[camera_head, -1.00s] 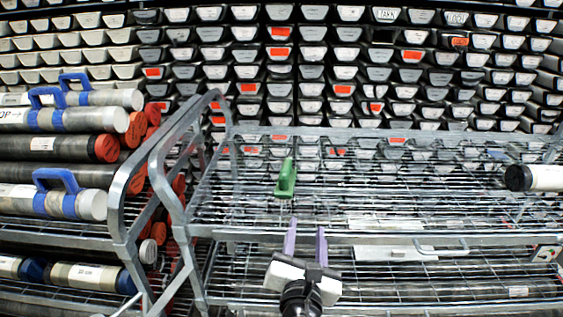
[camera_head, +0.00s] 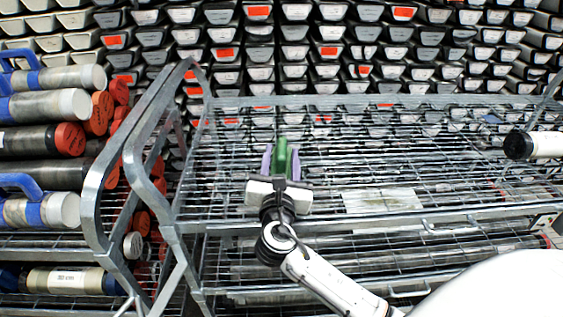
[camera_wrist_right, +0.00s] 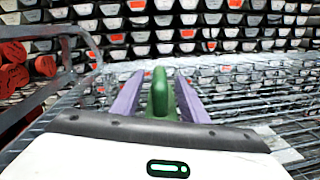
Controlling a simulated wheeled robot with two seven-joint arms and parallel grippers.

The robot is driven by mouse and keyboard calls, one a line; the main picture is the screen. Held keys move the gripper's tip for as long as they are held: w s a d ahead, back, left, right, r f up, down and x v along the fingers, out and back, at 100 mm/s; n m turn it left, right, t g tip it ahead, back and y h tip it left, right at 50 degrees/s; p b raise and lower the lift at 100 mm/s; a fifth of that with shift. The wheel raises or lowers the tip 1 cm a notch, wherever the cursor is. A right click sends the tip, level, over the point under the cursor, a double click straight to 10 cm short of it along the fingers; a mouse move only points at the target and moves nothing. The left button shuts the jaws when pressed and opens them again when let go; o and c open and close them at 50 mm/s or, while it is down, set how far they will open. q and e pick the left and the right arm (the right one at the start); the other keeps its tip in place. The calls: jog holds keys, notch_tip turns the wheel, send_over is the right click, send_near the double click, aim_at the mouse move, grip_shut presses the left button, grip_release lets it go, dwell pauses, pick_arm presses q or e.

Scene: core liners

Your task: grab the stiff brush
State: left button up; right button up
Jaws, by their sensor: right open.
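The stiff brush is the green-handled thing (camera_head: 282,152) on the upper wire shelf of the cart; its bristles cannot be made out. My right gripper (camera_head: 281,160) is open, with its two purple fingers on either side of the green handle. In the right wrist view, the green handle (camera_wrist_right: 160,95) stands between the purple fingers of my right gripper (camera_wrist_right: 158,95), with a small gap visible on the right. Whether the fingers touch it cannot be told. My left gripper is not in view.
The metal wire cart shelf (camera_head: 440,178) is mostly clear around the brush. A flat pale sheet (camera_head: 382,200) lies near its front edge. A black-and-white tube (camera_head: 535,145) lies at the right. Core tubes (camera_head: 45,140) with coloured caps are stacked at the left, beside the cart's bent frame (camera_head: 140,130).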

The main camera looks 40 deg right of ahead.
jog(key=shift+x, duration=1.3)
grip_shut()
